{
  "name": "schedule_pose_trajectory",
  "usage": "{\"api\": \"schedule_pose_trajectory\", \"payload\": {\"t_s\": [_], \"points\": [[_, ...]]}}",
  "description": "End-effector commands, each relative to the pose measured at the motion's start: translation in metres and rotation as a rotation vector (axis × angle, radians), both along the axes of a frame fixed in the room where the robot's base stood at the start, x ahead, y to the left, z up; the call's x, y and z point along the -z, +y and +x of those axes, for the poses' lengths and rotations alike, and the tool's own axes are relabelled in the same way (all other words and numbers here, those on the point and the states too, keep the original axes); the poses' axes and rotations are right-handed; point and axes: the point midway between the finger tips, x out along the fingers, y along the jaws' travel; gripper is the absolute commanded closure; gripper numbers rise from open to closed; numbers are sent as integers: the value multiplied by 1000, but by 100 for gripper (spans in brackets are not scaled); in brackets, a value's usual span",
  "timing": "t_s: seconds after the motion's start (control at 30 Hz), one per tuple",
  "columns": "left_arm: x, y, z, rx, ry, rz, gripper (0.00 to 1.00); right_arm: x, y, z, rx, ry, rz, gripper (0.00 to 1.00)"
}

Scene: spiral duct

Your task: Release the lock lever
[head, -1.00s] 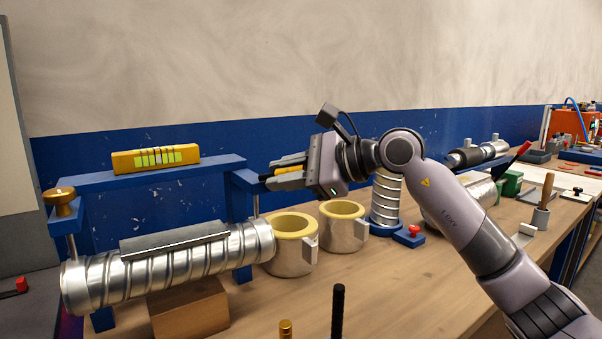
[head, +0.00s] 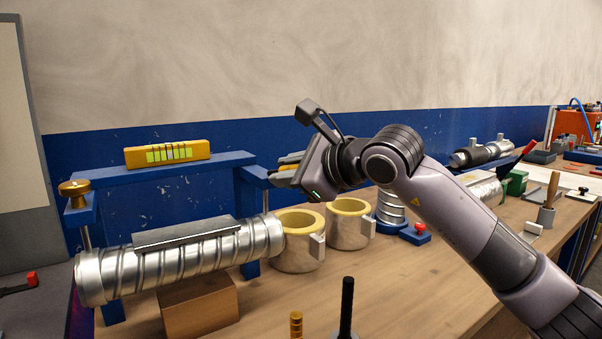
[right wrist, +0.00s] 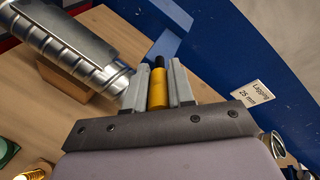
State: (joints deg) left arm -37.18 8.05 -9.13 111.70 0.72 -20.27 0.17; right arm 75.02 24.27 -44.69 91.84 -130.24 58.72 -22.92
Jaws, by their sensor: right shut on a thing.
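The silver spiral duct (head: 180,262) lies along the blue frame (head: 170,172), and its end also shows in the right wrist view (right wrist: 75,45). My right gripper (head: 287,166) is beside the right end of the frame. In the right wrist view its fingers (right wrist: 158,92) are shut on a yellow handle (right wrist: 158,88) with a black tip, apparently the lock lever. The handle's far end is near the blue frame; I cannot tell how it joins. In the head view my gripper body mostly hides the handle. My left gripper is not in view.
A yellow level (head: 167,153) sits on the frame and a brass knob (head: 74,188) at its left. A wooden block (head: 198,305) is under the duct. Two yellow-rimmed cups (head: 298,250) stand just below my right gripper. A black rod (head: 346,305) stands at the front.

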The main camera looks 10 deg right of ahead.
Motion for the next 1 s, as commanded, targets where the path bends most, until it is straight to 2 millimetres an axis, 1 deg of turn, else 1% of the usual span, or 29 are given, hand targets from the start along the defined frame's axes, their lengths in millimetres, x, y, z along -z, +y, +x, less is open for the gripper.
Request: {"api": "schedule_pose_trajectory", "payload": {"t_s": [0.4,0.43,0.47,0.5,0.83,1.0], "points": [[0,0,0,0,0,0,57,-1,1,0,5,-2,-3,100],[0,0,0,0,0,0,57,-1,1,0,5,-2,-3,67],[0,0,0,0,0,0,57,-1,1,0,5,-2,-3,57],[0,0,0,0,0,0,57,-1,1,0,5,-2,-3,52],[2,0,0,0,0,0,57,-1,0,-2,4,-1,-2,52],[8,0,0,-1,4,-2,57,-6,-11,-17,5,-5,-2,52]]}}
